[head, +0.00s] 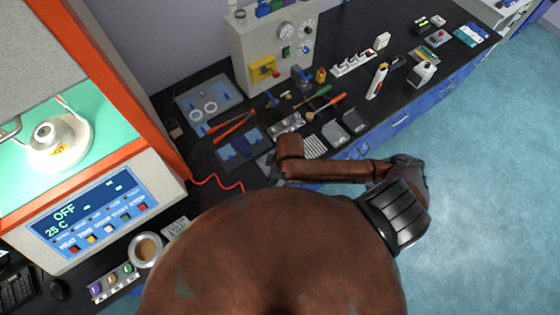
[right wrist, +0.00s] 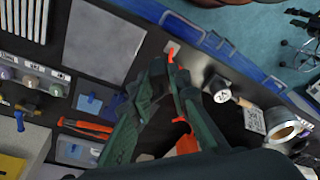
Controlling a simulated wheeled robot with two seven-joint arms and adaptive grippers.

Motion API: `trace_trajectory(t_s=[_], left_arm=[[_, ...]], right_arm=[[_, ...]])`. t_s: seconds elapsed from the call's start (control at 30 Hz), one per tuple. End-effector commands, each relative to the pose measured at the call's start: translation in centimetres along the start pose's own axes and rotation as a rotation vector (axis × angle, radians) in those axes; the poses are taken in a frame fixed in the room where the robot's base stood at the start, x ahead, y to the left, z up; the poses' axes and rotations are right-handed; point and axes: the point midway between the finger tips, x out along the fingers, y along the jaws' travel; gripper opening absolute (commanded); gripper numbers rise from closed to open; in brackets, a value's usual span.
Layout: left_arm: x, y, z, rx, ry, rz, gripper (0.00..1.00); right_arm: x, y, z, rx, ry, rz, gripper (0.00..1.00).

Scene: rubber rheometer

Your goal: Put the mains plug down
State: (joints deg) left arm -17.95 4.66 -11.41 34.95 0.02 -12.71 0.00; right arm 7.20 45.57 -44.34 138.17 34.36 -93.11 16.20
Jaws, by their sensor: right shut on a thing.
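The orange-red mains lead (head: 215,182) comes out beside the orange-framed rheometer (head: 95,215) and runs right over the black bench in the head view, until my arm hides it. In the right wrist view my right gripper (right wrist: 172,75), with dark green fingers, is shut on a small orange piece at its tips, which I take for the mains plug (right wrist: 171,54). More orange lead (right wrist: 187,141) shows between the fingers. The bench lies beneath; I cannot tell whether the plug touches it. In the head view my right arm hides this gripper. My left gripper is in neither view.
The rheometer display reads OFF, 25 C.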

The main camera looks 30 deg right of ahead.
Motion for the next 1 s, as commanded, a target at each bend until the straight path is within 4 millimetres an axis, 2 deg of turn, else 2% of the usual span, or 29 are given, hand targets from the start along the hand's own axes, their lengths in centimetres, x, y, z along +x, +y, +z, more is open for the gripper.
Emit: trace_trajectory(t_s=[0.03,0.1,0.23,0.53,0.73,1.0], left_arm=[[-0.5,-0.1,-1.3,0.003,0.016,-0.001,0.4],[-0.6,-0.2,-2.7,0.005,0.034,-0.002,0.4],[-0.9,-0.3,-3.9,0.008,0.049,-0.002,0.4],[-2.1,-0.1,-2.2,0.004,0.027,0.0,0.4],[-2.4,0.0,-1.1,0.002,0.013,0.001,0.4],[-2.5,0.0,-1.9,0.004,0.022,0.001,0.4]], right_arm=[[-0.2,-0.4,0.2,-0.013,0.001,-0.004,0.0],[0.0,-0.2,0.4,-0.026,0.001,-0.003,0.0],[1.0,2.0,0.6,-0.028,0.0,0.0,0.0],[4.1,9.0,0.9,-0.026,0.0,-0.002,0.0],[7.7,11.7,1.6,-0.027,0.001,-0.004,0.0],[9.7,13.3,1.8,-0.029,0.002,-0.004,0.0]])
